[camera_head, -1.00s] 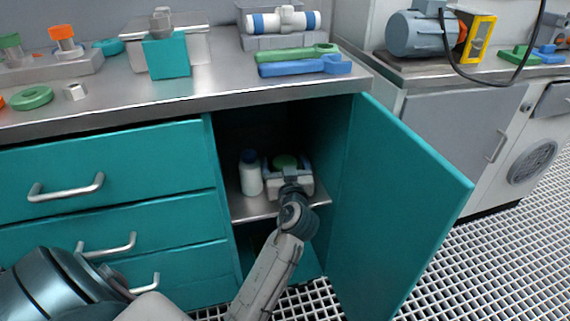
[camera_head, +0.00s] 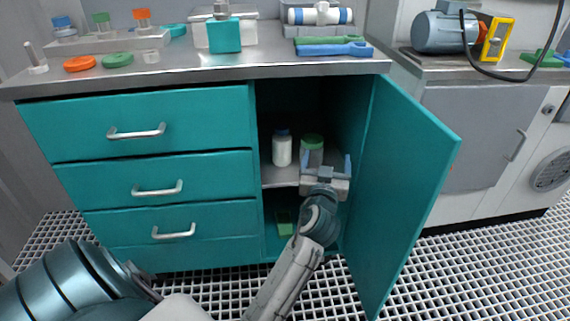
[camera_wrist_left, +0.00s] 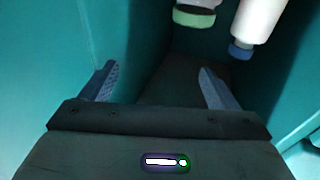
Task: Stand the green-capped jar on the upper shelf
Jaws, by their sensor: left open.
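The green-capped jar (camera_head: 312,153) stands upright on the upper shelf (camera_head: 280,175) inside the open cabinet, to the right of a white jar with a blue cap (camera_head: 282,150). My left gripper (camera_head: 327,161) is open and empty at the front right of the shelf, in front of the jar and partly overlapping it in the head view. In the left wrist view the green-capped jar (camera_wrist_left: 195,15) shows at the top, beyond and apart from the spread fingers (camera_wrist_left: 158,76). The blue-capped jar (camera_wrist_left: 256,27) is to its right. My right gripper is not in view.
The open teal door (camera_head: 400,190) stands close to the right of my left arm. The shelf's front edge lies near the gripper. A green object (camera_head: 284,222) is in the lower compartment. The worktop (camera_head: 210,66) above carries tools and vessels.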

